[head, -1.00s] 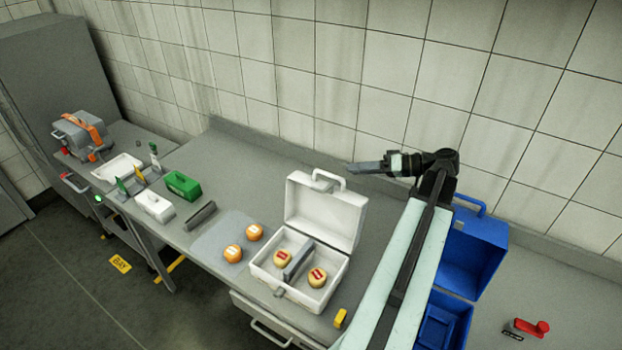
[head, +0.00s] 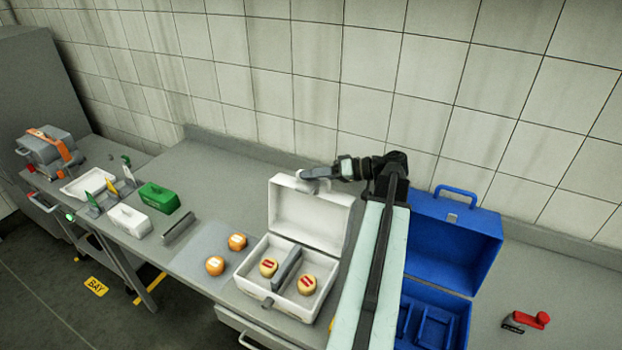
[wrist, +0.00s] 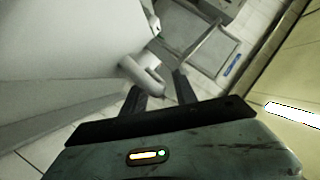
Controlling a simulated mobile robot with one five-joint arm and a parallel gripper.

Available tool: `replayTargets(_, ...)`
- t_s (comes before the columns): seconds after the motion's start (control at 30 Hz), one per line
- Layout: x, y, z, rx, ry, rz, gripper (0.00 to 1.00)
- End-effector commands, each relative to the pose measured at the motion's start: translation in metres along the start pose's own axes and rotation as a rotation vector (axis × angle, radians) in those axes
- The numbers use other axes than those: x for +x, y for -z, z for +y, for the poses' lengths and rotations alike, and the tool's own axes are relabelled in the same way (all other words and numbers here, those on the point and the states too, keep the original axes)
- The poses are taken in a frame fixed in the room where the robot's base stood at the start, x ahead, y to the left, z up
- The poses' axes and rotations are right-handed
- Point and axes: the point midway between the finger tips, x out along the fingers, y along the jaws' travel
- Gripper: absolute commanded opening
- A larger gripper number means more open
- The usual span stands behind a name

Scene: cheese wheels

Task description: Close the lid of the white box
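The white box (head: 257,289) stands on the grey bench with its lid (head: 307,216) open and upright. Two cheese wheels with red labels (head: 268,267) (head: 307,284) lie inside, one on each side of a grey divider (head: 287,268). My gripper (head: 308,174) is at the top edge of the lid, by its handle, and partly hides it. In the wrist view my gripper (wrist: 161,88) has its fingers apart, with the white handle (wrist: 143,76) just ahead of and between them. I cannot tell whether they touch it.
An open blue box (head: 452,240) stands right of my arm, with a red-handled object (head: 528,321) beyond. Two orange cheese wheels (head: 237,242) (head: 215,265) sit on a grey mat (head: 192,262) to the left. Green (head: 158,197) and white (head: 129,219) small boxes stand farther left. A tiled wall is behind.

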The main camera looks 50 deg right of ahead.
Motion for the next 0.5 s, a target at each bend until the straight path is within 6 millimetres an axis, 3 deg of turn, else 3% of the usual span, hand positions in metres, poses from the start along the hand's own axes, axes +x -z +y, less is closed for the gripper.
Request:
replayTargets(0.23, 0.0026, 0.0003, -0.0004, 0.000, 0.000, 0.000, 0.34)
replayTargets(0.27, 0.0026, 0.0003, -0.0004, 0.000, 0.000, 0.000, 0.32)
replayTargets(0.37, 0.0027, 0.0003, -0.0004, 0.000, 0.000, -0.001, 0.04)
replayTargets(0.5, 0.0029, 0.0002, -0.0005, 0.000, 0.001, -0.001, 0.00)
